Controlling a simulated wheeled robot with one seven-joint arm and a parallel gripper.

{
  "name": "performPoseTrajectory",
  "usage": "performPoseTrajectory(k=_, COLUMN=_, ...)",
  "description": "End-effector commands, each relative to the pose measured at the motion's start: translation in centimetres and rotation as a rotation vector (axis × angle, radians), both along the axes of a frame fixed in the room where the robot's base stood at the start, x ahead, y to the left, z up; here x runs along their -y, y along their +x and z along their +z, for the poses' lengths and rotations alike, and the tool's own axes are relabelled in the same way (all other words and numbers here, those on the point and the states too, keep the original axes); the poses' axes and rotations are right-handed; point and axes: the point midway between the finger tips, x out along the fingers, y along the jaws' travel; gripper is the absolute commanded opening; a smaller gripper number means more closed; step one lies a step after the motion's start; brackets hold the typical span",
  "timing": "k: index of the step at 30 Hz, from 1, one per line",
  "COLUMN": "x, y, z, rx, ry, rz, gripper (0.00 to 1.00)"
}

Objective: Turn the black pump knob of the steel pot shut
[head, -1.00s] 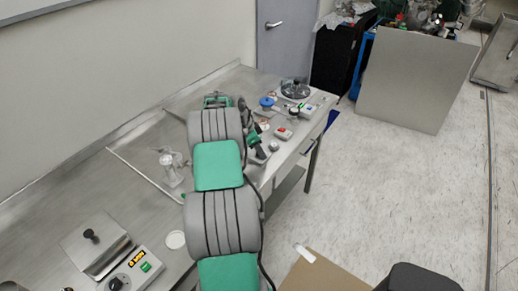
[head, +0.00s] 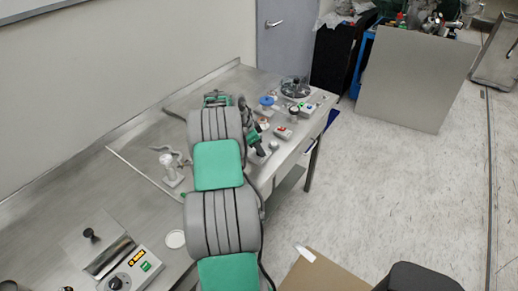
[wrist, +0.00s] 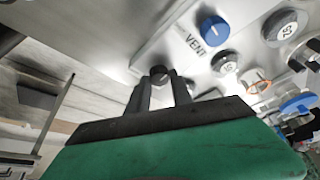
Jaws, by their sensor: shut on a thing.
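In the wrist view my gripper (wrist: 160,84) is shut on a black knob (wrist: 159,73), one dark finger on either side of it. The knob stands at a pale steel surface (wrist: 200,66), taken to be the steel pot. A blue knob (wrist: 214,31) with the word VENT beside it sits to the right, apart from my fingers. In the head view my arm covers the middle of the bench, and its green and black end (head: 254,143) points down near the right edge. The fingertips and the held knob cannot be made out there.
The steel bench (head: 120,178) runs along the wall. A glass-lidded vessel (head: 295,88) and a small red-buttoned box (head: 282,133) stand toward its far end. A control box (head: 132,274) is at near left. A cardboard box (head: 318,272) stands on the floor, otherwise largely clear at right.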

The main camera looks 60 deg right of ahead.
Motion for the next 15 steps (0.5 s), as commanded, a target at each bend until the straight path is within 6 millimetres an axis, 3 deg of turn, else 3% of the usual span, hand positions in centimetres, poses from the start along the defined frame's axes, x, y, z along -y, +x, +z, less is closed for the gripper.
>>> performPoseTrajectory(k=8, x=0.00, y=-0.04, z=-0.26, rx=0.002, ry=-0.001, rz=0.094, gripper=0.00)
performPoseTrajectory(k=15, x=-0.03, y=-0.13, z=-0.39, rx=0.002, ry=-0.003, rz=0.275, gripper=0.00)
